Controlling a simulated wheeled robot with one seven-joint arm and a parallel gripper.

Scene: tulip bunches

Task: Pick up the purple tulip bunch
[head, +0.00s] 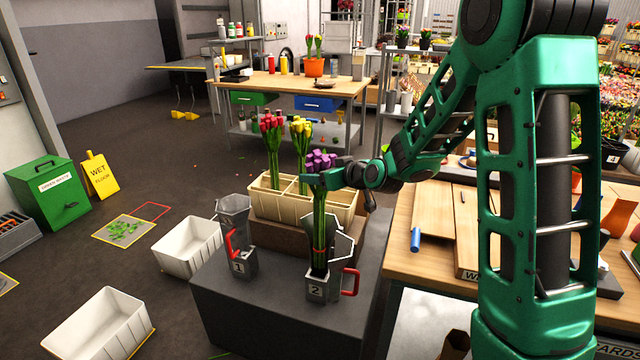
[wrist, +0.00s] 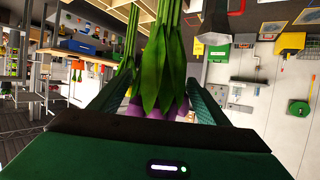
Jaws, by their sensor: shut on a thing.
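The purple tulip bunch (head: 319,215) is upright, with its blooms on top and a reddish band low on its stems. My gripper (head: 322,179) is shut on it just below the blooms. In the wrist view, which is upside down, its leaves and stems (wrist: 166,70) run between my fingers (wrist: 155,105), with purple blooms near the palm. Its stem ends reach down to the grey jug marked 2 (head: 316,291), which has a red handle. I cannot tell how deep they sit in it.
Behind is a cream divided crate (head: 268,205) with red tulips (head: 272,140) and yellow tulips (head: 301,140). A jug marked 1 (head: 238,262) stands left on the grey block (head: 270,310). A wooden bench (head: 432,215) is at right. White bins stand on the floor at left.

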